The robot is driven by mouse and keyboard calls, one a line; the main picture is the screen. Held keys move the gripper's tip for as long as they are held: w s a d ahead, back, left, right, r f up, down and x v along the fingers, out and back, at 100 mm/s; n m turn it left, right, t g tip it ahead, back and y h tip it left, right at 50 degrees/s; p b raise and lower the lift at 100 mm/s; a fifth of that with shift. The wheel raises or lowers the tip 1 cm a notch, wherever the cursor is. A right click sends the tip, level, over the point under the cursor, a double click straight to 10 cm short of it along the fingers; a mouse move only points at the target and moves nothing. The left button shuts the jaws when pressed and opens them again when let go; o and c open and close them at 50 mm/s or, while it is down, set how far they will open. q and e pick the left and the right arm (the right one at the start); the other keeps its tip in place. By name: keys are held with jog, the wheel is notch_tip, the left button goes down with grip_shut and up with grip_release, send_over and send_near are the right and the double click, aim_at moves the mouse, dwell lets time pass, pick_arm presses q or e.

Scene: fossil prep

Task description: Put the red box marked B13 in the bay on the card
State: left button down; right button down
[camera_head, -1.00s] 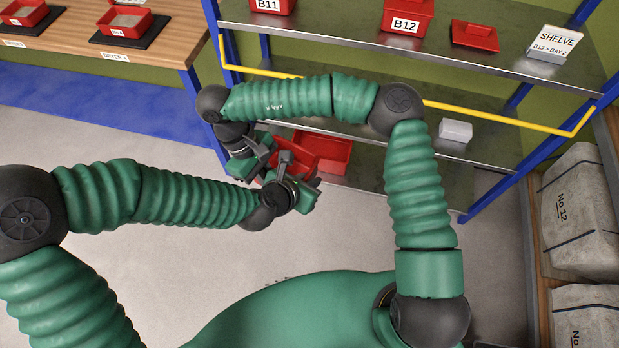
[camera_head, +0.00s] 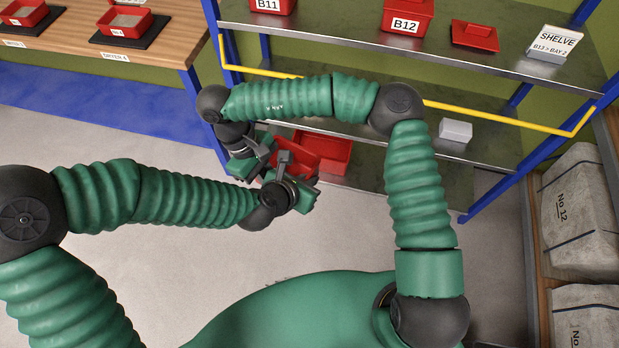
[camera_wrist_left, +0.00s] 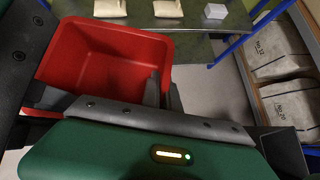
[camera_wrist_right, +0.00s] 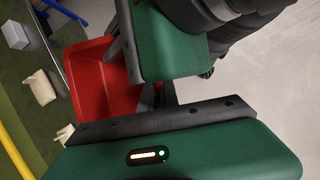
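An open, empty red box (camera_head: 330,155) is at my grippers in front of the shelving; no B13 label shows on it. It fills much of the left wrist view (camera_wrist_left: 105,55) and also shows in the right wrist view (camera_wrist_right: 92,75). My left gripper (camera_head: 283,165) has its fingers close together at the box's wall, apparently shut on it. My right gripper (camera_head: 250,155) is beside it, its fingers (camera_wrist_right: 160,95) also close together at the box's edge. The card (camera_head: 555,42) on the top shelf reads "SHELVE B13 > BAY 2".
A white block (camera_head: 456,130) sits lower. Grey wrapped blocks (camera_head: 580,210) stand right; a wooden bench (camera_head: 160,45) stands left.

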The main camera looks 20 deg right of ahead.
jog(key=shift+a, duration=0.3)
jog(key=c, duration=1.7)
grip_release()
jog(key=shift+o, duration=0.8)
jog(key=shift+d, duration=0.15)
